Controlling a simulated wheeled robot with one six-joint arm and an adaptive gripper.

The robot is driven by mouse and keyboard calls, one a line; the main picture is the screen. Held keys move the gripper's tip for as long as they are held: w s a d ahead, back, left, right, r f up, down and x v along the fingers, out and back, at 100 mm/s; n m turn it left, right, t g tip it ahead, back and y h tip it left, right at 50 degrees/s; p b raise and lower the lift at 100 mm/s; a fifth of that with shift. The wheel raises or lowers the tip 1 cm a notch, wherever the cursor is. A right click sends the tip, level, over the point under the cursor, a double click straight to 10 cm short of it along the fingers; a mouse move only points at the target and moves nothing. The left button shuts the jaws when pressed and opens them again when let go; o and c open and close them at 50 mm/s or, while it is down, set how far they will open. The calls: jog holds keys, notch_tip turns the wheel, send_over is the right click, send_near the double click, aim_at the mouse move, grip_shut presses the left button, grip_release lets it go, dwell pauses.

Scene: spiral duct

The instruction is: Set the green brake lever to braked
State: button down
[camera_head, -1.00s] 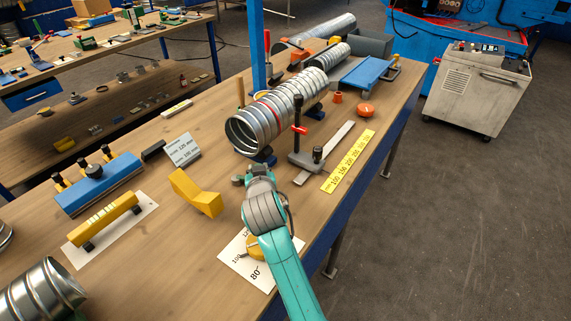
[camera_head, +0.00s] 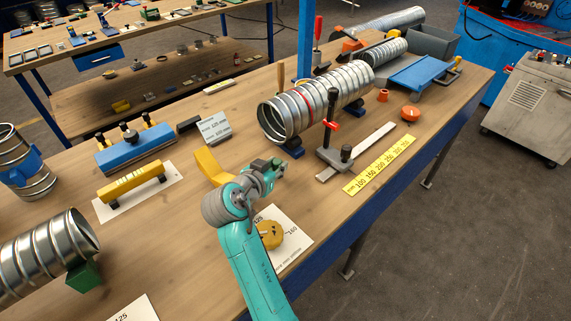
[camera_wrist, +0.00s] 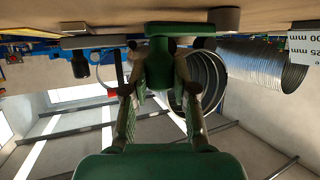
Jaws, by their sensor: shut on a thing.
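My gripper (camera_head: 276,168) is over the bench, just right of the yellow angled block and in front of the large ribbed duct. In the wrist view my gripper (camera_wrist: 160,75) has its fingers on either side of a dark green, T-shaped piece (camera_wrist: 160,64), and they are shut on it. I cannot tell whether this piece is the brake lever. Its far end is close to the wooden surface along the top of that upside-down picture. In the head view the wrist and fingers hide most of it. No other green lever can be made out on this bench.
The large ribbed duct (camera_head: 318,103) and a clamp stand (camera_head: 330,158) with a red handle lie behind and right of my gripper. The yellow angled block (camera_head: 212,170) is close on its left. A white card with a yellow disc (camera_head: 270,234) lies beside my arm.

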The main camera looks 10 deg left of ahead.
dwell(0.4)
jog(key=c, duration=0.9)
grip_release()
jog(key=v, duration=1.2)
jog(key=shift+s+f, duration=0.1)
jog(key=shift+f, duration=0.05)
